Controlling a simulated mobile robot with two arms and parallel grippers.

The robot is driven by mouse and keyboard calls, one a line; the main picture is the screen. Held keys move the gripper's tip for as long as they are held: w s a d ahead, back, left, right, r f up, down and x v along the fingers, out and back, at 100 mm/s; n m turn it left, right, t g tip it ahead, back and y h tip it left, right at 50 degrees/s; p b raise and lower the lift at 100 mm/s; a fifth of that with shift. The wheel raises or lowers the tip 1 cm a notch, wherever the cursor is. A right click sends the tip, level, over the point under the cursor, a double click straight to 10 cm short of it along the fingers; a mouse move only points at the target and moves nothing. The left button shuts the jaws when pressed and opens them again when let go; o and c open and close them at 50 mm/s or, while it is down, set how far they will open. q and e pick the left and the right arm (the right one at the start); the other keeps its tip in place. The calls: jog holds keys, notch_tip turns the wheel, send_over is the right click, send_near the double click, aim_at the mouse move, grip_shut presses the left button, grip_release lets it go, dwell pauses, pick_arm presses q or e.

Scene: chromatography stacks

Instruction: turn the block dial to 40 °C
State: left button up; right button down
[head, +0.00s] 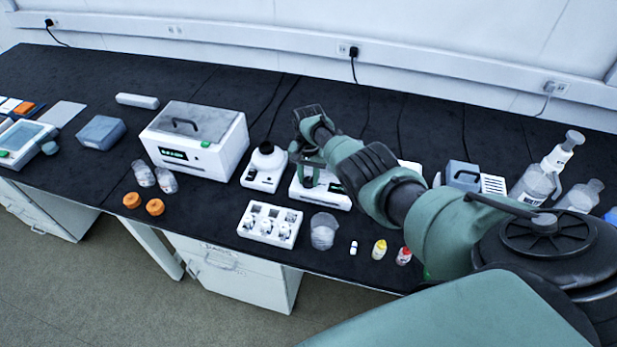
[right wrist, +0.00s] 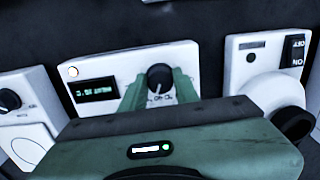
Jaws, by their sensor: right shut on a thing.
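The white block unit (head: 325,197) stands on the black bench, largely hidden behind my right arm in the head view. In the right wrist view its front panel (right wrist: 130,65) shows a black dial (right wrist: 159,77), a small lit display (right wrist: 96,90) and a round white button. The display text appears upside down and I cannot read it. My right gripper (right wrist: 158,88) has its two green fingers on either side of the dial and is shut on it. In the head view the right gripper (head: 318,176) is at the unit's front. My left gripper is not in view.
A white device with a round top (head: 264,167) stands just left of the block unit. A larger lidded box (head: 195,138) is further left. A white rack (head: 270,223), a beaker (head: 323,231) and small vials stand in front. Bottles (head: 540,180) stand at right.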

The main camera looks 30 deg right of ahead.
aim_at(309, 180)
jog(key=shift+w+d+r, duration=0.1)
jog(key=shift+w+r, duration=0.1)
jog(key=c, duration=1.1)
grip_release()
jog(key=shift+o, duration=0.2)
jog(key=shift+s, duration=0.1)
jog(key=shift+r+p, duration=0.3)
jog(key=shift+r, duration=0.1)
notch_tip(309, 180, up, 6)
jog(key=shift+f+p, duration=0.1)
jog(key=shift+p, duration=0.75)
jog(key=shift+r, duration=0.55)
